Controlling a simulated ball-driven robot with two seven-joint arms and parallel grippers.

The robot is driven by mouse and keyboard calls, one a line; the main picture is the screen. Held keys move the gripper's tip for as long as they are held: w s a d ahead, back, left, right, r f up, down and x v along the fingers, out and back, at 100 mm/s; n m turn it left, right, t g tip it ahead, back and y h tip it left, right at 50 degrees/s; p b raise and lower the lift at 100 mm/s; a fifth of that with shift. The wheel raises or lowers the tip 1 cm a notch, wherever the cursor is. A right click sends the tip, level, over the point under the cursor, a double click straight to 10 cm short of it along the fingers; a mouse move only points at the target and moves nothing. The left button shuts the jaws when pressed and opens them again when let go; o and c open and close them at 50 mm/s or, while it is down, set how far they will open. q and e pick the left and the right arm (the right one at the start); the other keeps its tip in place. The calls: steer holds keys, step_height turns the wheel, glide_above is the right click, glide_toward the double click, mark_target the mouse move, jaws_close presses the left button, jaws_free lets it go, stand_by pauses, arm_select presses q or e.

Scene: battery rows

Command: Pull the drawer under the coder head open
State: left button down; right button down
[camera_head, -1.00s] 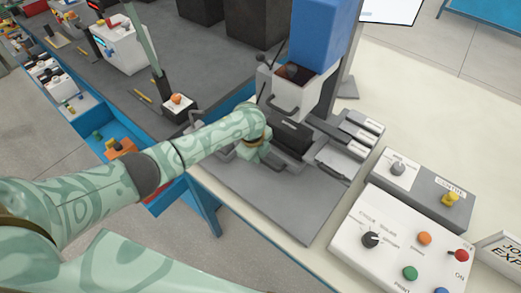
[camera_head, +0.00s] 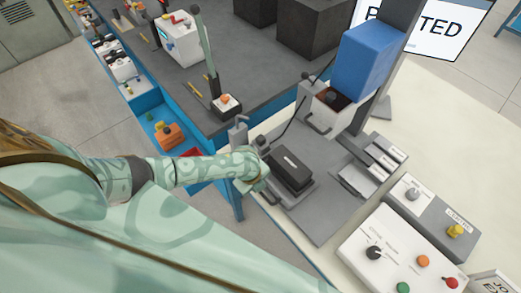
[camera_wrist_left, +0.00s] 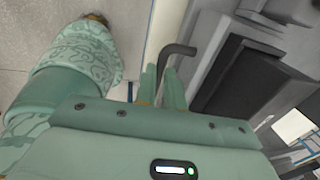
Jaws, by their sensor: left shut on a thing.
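The coder head is the white and grey housing (camera_head: 328,105) under the blue box (camera_head: 370,58). The drawer (camera_head: 303,192) is a low grey slide bearing a black block (camera_head: 290,170). It stands out in front of the head, toward the table's left edge. My left gripper (camera_head: 264,187) is at the drawer's outer end. In the left wrist view the gripper's fingers (camera_wrist_left: 162,85) are shut on the dark bent handle (camera_wrist_left: 178,49), partly hidden between them. The black block also shows there (camera_wrist_left: 243,75). My right gripper is not in view.
A control box with coloured buttons (camera_head: 400,250) and a grey switch box (camera_head: 432,208) stand at the right. A lever (camera_head: 203,55) and an orange-topped white block (camera_head: 226,102) stand behind my left arm. The grey plate (camera_head: 330,215) is clear near its front corner.

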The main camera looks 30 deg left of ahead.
arm_select(q)
steer(key=shift+s, duration=0.1)
steer(key=c, duration=1.5)
jaws_free()
steer(key=shift+r, duration=0.35)
steer(key=s+r+p, duration=0.1)
steer(key=r, duration=0.4)
steer(key=r+p, duration=0.2)
steer(key=r, duration=0.3)
steer(key=s+a+r+p, duration=0.1)
steer(key=r+p, duration=0.1)
steer(key=r, duration=0.3)
steer(key=shift+s+r, duration=0.15)
steer(key=shift+s, duration=0.2)
